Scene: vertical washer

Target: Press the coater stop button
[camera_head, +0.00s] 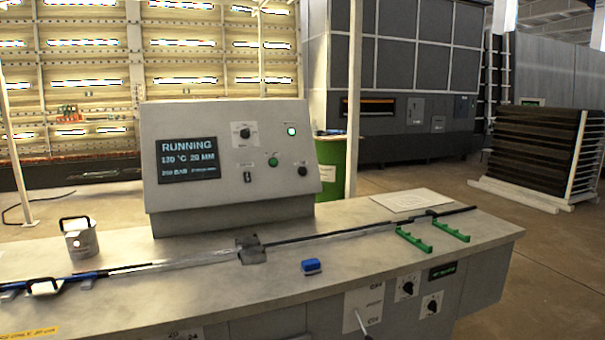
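A grey sloped control console (225,115) stands on the long workbench. Its dark screen (188,160) reads RUNNING, with smaller lines of figures below. To the right of the screen are a rotary knob (244,131), a lit green round light or button (291,131), a green round button (273,161), a black round button or knob (302,170) and a small dark switch (248,176). Their labels are too small to read, so I cannot tell which one is the coater stop. Neither of my grippers is in view.
The grey workbench (420,255) carries a long rod assembly (330,235), a blue block (311,266), green brackets (413,240), a handled metal pot (80,240) and a white sheet (411,199). Its front has more knobs (407,287). The bench top directly before the console is partly clear.

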